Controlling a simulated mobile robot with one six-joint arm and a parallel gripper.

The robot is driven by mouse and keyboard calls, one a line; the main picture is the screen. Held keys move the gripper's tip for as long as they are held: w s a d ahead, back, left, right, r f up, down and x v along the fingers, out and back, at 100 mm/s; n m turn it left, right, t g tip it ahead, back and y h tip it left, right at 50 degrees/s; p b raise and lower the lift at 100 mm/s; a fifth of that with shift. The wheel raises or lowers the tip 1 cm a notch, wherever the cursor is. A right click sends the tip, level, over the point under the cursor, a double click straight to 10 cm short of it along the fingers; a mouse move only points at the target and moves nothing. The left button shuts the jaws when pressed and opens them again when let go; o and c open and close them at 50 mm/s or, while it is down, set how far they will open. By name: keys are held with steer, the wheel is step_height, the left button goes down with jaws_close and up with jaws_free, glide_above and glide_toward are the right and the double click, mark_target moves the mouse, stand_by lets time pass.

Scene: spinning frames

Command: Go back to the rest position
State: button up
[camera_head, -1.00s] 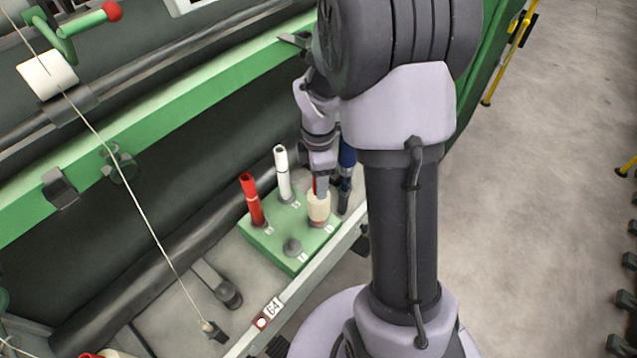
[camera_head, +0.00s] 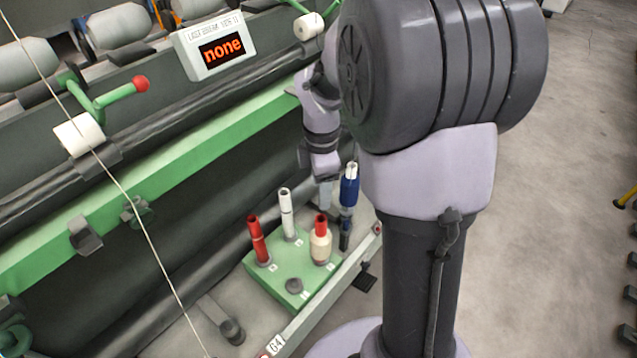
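My gripper (camera_head: 325,197) hangs at the end of my arm, just above the green peg block and between the white tube and the blue tube. Its fingers point down, and they show too small and edge-on to tell whether they are apart. A cream bobbin with a red tube top (camera_head: 320,245) stands upright on the green peg block (camera_head: 268,288), below the gripper and apart from it. A red tube (camera_head: 258,240) and a white tube (camera_head: 287,215) also stand on pegs of the block. The front peg (camera_head: 294,286) is bare.
The machine's green rail (camera_head: 165,185) and a display reading "none" (camera_head: 221,50) are at left. A thread (camera_head: 120,185) crosses the left side. Grey floor (camera_head: 560,170) is open at right.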

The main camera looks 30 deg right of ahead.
steer(key=shift+r, duration=0.1)
steer(key=s+a+r+m+t+y+b, duration=0.1)
steer(key=s+a+r+m+t+b, duration=0.1)
steer(key=s+a+m, duration=0.6)
steer(key=s+a+r+m+t+y+b, duration=0.1)
steer(key=s+a+r+m+t, duration=0.2)
steer(key=s+a+r+m, duration=0.4)
steer(key=s+m, duration=0.1)
steer(key=m, duration=0.2)
steer(key=shift+s+a+m+t+b, duration=0.25)
steer(key=shift+a+m+t+b, duration=0.1)
steer(key=shift+m+t, duration=0.05)
